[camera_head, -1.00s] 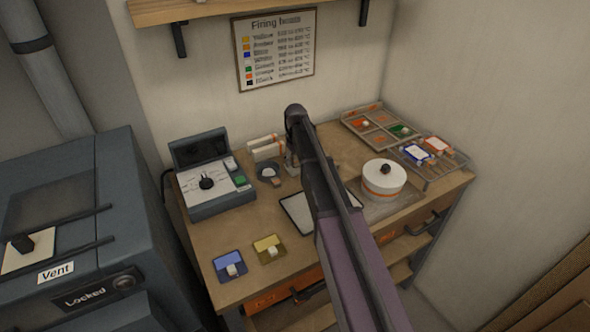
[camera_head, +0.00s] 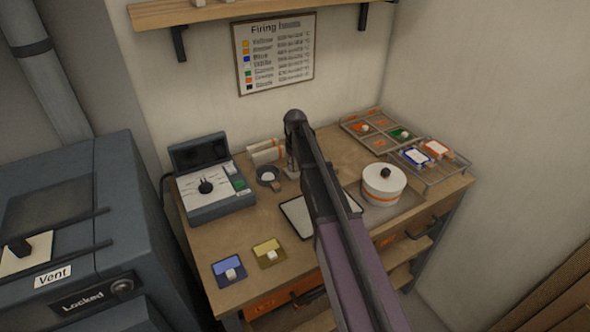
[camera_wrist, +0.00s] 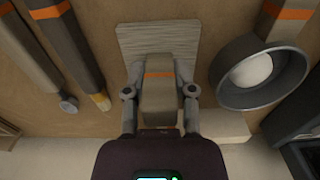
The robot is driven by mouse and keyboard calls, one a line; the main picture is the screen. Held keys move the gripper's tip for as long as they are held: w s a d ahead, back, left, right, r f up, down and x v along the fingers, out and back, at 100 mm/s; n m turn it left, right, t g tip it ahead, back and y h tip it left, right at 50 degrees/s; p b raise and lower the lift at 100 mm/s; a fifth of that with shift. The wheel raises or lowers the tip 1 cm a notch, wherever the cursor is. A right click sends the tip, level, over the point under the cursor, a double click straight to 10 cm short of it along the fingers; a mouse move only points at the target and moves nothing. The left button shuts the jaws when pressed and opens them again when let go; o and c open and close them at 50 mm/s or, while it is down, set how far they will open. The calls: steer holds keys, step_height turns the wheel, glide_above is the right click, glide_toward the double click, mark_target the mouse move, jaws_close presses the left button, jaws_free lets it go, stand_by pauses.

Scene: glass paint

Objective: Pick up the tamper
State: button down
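In the wrist view, a grey block-like handle with an orange band (camera_wrist: 159,88) stands on a wide, flat, ribbed plate (camera_wrist: 158,40); this looks like the tamper. My gripper (camera_wrist: 160,72) has one finger on each side of the handle, close to it. Whether the fingers press on it or leave a small gap cannot be made out.

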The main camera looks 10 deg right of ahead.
steer(key=shift+r, duration=0.1)
stand_by(0.4)
step_height(320, 180, up, 3)
steer(key=p, duration=0.3)
steer(key=s, duration=0.5)
steer(key=s+a+r+p, duration=0.1)
steer(key=s, duration=0.4)
steer(key=s+p, duration=0.1)
steer(key=s, duration=0.5)
steer(key=shift+a+r, duration=0.3)
steer(key=shift+r, duration=0.05)
steer(key=c, duration=1)
jaws_free()
jaws_close()
steer(key=shift+w, duration=0.1)
